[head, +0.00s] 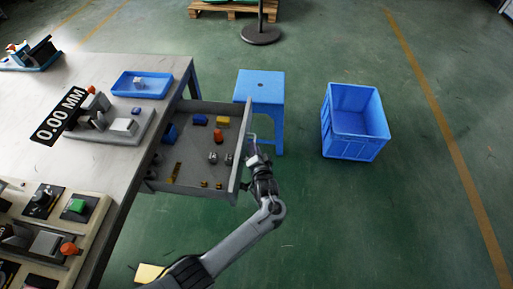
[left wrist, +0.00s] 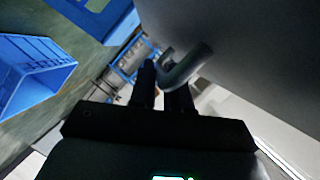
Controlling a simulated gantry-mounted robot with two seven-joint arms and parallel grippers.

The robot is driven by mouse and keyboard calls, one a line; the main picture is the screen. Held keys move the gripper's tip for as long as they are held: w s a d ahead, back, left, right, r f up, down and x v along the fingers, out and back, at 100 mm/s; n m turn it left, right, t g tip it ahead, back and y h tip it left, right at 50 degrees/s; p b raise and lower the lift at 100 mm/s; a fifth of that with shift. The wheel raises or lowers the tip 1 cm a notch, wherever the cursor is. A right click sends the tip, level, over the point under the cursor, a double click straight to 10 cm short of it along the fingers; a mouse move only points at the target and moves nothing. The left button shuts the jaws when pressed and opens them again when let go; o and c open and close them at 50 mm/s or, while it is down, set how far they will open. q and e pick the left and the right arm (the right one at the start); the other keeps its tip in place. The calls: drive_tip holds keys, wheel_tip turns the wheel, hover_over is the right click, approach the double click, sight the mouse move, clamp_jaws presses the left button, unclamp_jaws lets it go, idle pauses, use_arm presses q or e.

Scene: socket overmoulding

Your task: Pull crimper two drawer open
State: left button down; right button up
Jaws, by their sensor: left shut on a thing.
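A grey drawer (head: 238,163) stands pulled out from the workbench, with its inside in view. My left gripper (head: 254,152) is at the outer side of the drawer front, shut on the drawer handle. In the left wrist view the curved grey handle (left wrist: 185,65) sits between the two dark fingers (left wrist: 163,88). The drawer front (left wrist: 255,50) fills the upper right of that view. My right gripper is not in view.
The drawer holds several small parts, among them a yellow block (head: 222,121). A blue stool (head: 260,88) stands just behind the drawer. A blue crate (head: 354,122) is on the floor to the right. The workbench (head: 150,72) carries a blue tray (head: 142,84) and fixtures. Green floor right of the arm is clear.

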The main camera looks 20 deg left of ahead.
use_arm(q)
drive_tip(key=shift+d, duration=0.15)
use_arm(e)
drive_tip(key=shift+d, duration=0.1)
use_arm(q)
drive_tip(key=c, duration=1.2)
unclamp_jaws()
drive_tip(key=shift+w, duration=0.1)
drive_tip(key=shift+o, duration=0.2)
